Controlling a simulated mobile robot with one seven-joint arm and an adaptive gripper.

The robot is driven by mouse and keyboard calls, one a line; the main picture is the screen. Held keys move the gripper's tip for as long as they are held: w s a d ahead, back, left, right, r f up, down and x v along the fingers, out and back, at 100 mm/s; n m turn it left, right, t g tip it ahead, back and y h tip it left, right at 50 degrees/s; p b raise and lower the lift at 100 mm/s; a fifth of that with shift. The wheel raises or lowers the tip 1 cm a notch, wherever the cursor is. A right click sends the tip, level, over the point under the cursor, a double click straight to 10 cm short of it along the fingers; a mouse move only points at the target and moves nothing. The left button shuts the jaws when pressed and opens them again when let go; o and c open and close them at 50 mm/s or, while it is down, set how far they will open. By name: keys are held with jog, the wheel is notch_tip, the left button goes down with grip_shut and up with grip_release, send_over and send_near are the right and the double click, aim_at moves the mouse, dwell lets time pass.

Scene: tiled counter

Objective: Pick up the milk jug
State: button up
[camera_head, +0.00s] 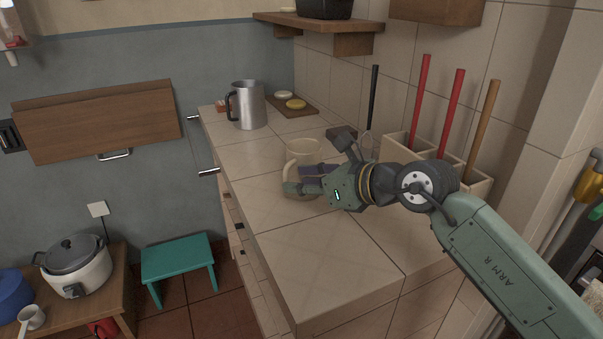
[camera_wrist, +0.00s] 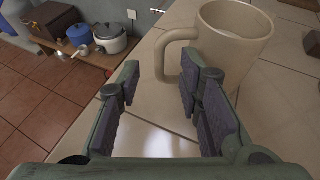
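A cream jug (camera_head: 301,150) with a loop handle on its left stands upright on the tiled counter, partly hidden by my gripper (camera_head: 318,172). In the wrist view the cream jug (camera_wrist: 228,38) is at the upper right, its handle pointing left. My gripper (camera_wrist: 160,88) is open and empty, with its fingers just short of the handle. The right finger overlaps the jug's lower side in the picture; I cannot tell whether they touch. A metal jug (camera_head: 250,106) with a dark handle stands further back. The frames do not show which jug is the milk jug.
A wooden board (camera_head: 293,105) with small round items lies at the back. A cream holder (camera_head: 398,146) with upright red and brown handles stands on the right by the wall. The counter's front part (camera_head: 330,262) is clear. A teal stool (camera_head: 177,257) stands on the floor.

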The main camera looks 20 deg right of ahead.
jog(key=p+x, duration=0.1)
jog(key=x, duration=0.4)
jog(key=shift+w+f, duration=0.15)
jog(key=shift+c, duration=0.2)
grip_shut()
dwell(0.7)
